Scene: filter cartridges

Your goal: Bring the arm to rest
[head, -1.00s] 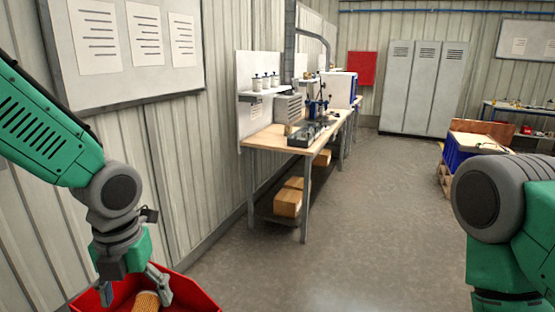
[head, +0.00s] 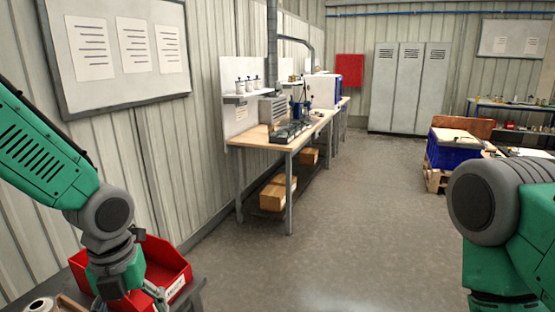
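My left arm comes in from the left, and its green and grey wrist points down over a red bin (head: 172,262) at the lower left. My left gripper (head: 127,301) is at the bottom edge, in front of the bin. One finger shows splayed out to the right, so it looks open; its tips are partly cut off and I see nothing held. A pale cylinder with a dark hole (head: 40,306), likely a filter cartridge, stands at the lower left edge. My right arm shows at the right, but its gripper is below the view.
A dark surface (head: 193,297) carries the red bin. A wooden workbench (head: 252,137) with equipment stands along the left wall, with cardboard boxes (head: 273,197) below. Grey lockers (head: 397,88) stand at the back. A blue crate (head: 453,150) is at right. The middle floor is clear.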

